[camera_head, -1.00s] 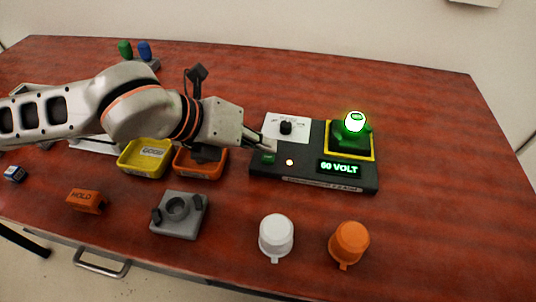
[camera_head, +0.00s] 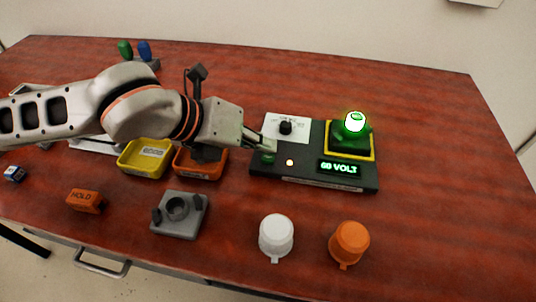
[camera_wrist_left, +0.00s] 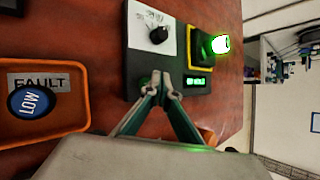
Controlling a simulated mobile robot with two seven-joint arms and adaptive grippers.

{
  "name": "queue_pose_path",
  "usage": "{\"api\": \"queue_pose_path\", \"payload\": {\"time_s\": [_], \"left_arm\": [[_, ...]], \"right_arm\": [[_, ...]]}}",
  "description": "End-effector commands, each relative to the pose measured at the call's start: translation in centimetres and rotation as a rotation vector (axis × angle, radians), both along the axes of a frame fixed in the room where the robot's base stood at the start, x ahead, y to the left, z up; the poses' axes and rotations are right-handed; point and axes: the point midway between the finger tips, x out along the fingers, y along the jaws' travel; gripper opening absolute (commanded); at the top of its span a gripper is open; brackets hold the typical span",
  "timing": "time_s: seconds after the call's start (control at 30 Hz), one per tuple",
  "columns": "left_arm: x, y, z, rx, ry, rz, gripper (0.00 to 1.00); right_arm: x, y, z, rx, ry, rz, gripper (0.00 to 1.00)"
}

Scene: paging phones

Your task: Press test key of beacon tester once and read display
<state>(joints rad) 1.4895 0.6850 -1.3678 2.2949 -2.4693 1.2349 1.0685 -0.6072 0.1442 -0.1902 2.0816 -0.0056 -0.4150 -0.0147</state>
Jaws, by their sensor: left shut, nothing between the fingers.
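The beacon tester (camera_head: 313,170) is a dark box on the table, right of centre in the head view. Its display (camera_head: 339,167) reads "60 VOLT" in green. A green beacon (camera_head: 352,130) sits in its yellow-edged socket, its top glowing bright. My right gripper is not in view.
A black knob (camera_head: 286,128) stands on the tester's white plate. Yellow (camera_head: 143,170) and orange (camera_head: 190,172) trays lie left of it, below my arm. A grey fixture (camera_head: 180,226), a white cap (camera_head: 276,236) and an orange cap (camera_head: 349,242) stand in front. The table's right side is clear.

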Motion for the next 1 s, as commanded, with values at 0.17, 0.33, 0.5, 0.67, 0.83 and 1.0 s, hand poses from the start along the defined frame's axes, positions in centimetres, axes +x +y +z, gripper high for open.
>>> {"api": "queue_pose_path", "payload": {"time_s": [0.17,0.33,0.5,0.67,0.83,1.0], "left_arm": [[0.0,0.0,-0.6,0.0,0.002,-0.001,0.0],[0.0,0.0,-0.9,-0.001,0.001,0.0,0.0],[0.0,0.0,-0.8,0.0,0.0,0.0,0.0],[0.0,0.0,-0.9,0.0,0.0,0.0,0.0],[0.0,0.0,-1.0,0.0,0.001,-0.001,0.0],[0.0,0.0,-1.2,0.0,0.001,-0.001,0.0]], "right_arm": [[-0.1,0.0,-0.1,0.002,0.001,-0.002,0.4],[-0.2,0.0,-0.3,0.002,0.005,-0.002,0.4],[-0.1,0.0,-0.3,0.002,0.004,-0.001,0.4],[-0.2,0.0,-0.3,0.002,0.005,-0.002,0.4],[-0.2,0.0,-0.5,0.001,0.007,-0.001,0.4],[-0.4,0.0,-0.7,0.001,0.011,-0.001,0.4]]}}
